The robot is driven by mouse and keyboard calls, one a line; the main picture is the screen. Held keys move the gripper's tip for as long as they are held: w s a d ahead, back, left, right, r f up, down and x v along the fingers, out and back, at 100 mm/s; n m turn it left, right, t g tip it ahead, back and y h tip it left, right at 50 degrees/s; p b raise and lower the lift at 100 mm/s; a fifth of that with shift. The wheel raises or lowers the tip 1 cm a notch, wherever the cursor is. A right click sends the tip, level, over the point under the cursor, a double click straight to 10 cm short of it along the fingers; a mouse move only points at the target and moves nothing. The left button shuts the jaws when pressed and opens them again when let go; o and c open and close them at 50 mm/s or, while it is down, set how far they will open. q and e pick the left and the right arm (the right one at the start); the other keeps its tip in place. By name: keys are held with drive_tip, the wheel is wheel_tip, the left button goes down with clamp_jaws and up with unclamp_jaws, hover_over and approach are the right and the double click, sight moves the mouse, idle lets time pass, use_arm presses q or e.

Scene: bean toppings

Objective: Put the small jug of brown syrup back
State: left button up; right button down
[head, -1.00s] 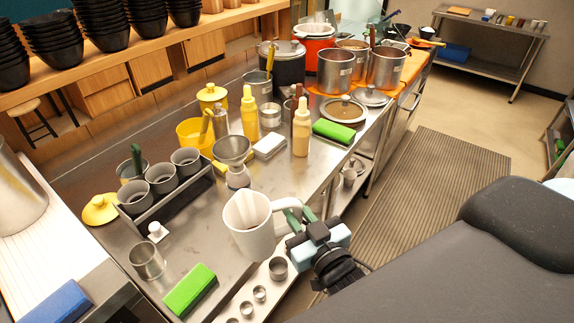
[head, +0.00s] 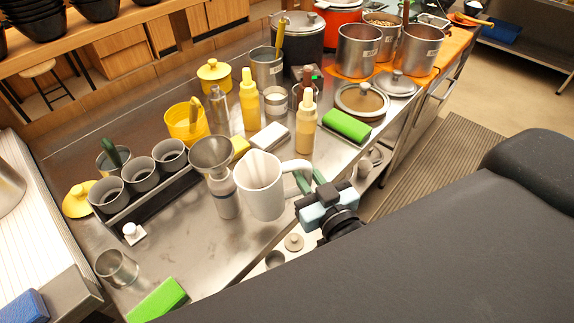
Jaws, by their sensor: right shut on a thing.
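A white jug (head: 262,188) is held upright by my right gripper (head: 308,180), which is shut on its handle at the jug's right side. The jug is at the front edge of the steel counter (head: 190,245); I cannot tell whether it touches the surface. Its contents do not show clearly, so I cannot tell whether it holds the brown syrup. My left gripper is not in view.
A bottle with a metal funnel (head: 212,155) stands just left of the jug. A grey cup rack (head: 150,202) is at left.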

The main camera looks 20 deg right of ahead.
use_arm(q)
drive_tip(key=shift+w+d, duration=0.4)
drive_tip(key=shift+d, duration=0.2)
use_arm(e)
drive_tip(key=shift+w+d, duration=0.55)
drive_tip(key=shift+d, duration=0.05)
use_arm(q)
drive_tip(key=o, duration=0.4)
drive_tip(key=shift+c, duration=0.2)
use_arm(e)
drive_tip(key=shift+w+d+r, duration=0.1)
drive_tip(key=shift+w, duration=0.05)
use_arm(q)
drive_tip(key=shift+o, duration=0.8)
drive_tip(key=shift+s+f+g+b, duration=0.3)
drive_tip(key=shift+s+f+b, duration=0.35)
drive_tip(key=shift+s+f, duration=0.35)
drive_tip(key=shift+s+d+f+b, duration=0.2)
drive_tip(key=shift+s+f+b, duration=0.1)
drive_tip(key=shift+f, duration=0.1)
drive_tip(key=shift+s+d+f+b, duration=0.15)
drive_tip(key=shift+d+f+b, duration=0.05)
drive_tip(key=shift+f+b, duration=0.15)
use_arm(e)
drive_tip(key=w+d+r+n+y, duration=0.1)
drive_tip(key=w+d+r+y, duration=0.2)
drive_tip(key=w+d+r, duration=0.5)
drive_tip(key=shift+w+d+r, duration=0.2)
drive_tip(key=shift+w+r, duration=0.7)
drive_tip(key=shift+w, duration=1.2)
